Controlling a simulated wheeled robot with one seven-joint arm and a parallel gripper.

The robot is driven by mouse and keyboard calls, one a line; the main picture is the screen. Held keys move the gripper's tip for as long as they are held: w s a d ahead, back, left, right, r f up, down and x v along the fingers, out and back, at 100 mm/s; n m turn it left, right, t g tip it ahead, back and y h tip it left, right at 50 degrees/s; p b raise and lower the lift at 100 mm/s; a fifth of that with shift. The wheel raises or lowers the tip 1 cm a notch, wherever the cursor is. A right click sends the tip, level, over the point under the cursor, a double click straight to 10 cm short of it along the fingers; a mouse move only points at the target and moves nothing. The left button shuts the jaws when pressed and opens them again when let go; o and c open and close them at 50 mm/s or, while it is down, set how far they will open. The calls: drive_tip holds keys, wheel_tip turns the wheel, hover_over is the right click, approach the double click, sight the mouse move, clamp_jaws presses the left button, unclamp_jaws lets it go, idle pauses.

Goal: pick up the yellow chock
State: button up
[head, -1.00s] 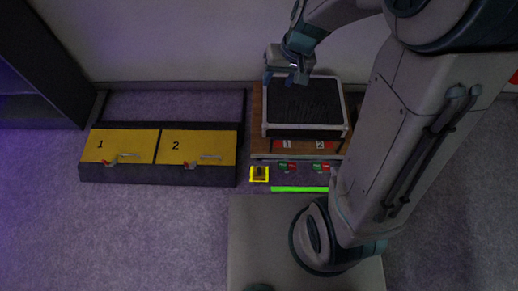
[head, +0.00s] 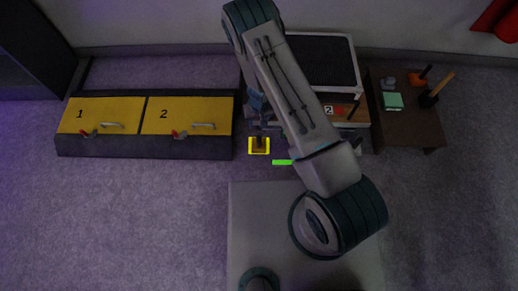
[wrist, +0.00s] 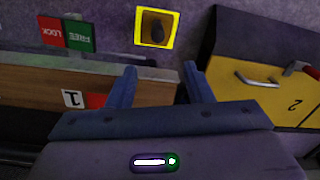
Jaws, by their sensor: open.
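The yellow chock (head: 259,151) shows as a small yellow square with a dark middle, low in front of the wooden bench, right of the yellow panels. In the wrist view the yellow chock (wrist: 140,12) is at the top centre, beyond the fingertips, with a dark rounded shape inside its yellow border. My gripper (wrist: 160,69) is open, with nothing between its two blue fingers. In the head view my gripper (head: 257,108) is just behind the chock, partly hidden by my arm. It appears apart from the chock.
Yellow panels (head: 104,111) numbered 1 and 2, with handles, lie at the left. The wooden bench (wrist: 40,80) carries a black-topped box (head: 322,60). Red and green LOCK/FREE tags (wrist: 67,33) are near the chock. A dark table (head: 409,125) with small items stands right. Left-front carpet is clear.

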sight(259, 142)
drive_tip(key=f+b, duration=0.1)
drive_tip(key=f, duration=0.2)
drive_tip(key=f+b, duration=0.1)
drive_tip(key=f, duration=0.3)
drive_tip(key=f+b, duration=0.1)
drive_tip(key=f, duration=0.3)
drive_tip(key=shift+s+d, duration=0.25)
drive_tip(key=shift+s, duration=0.15)
drive_tip(key=shift+a+f+b, duration=0.15)
drive_tip(key=shift+f+b, duration=0.65)
drive_tip(key=shift+f, duration=0.75)
drive_tip(key=shift+a+f+b, duration=0.1)
drive_tip(key=shift+f+b, duration=0.7)
drive_tip(key=shift+f, duration=0.75)
clamp_jaws()
